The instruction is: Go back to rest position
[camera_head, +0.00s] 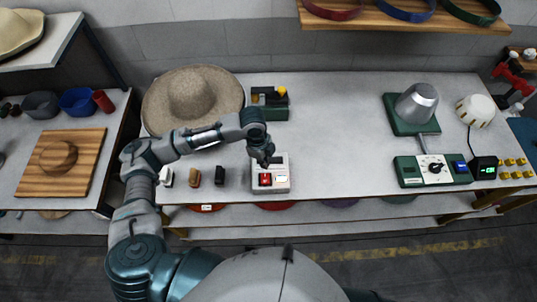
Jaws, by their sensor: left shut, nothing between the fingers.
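My left arm reaches in from the left over the table (340,120). My left gripper (264,162) is shut and points down at the back part of a white control box (280,180). The box has a red button or switch (265,180) and a pale one beside it. The fingertips are close to the box, and I cannot tell whether they touch it. My right gripper is not in view.
A tan straw hat (192,97) and a dark green box (270,103) lie behind my arm. Small brushes or blocks (194,177) stand at the front left. A metal hat form (416,103) and a green control panel (433,170) are at the right. The table's middle is clear.

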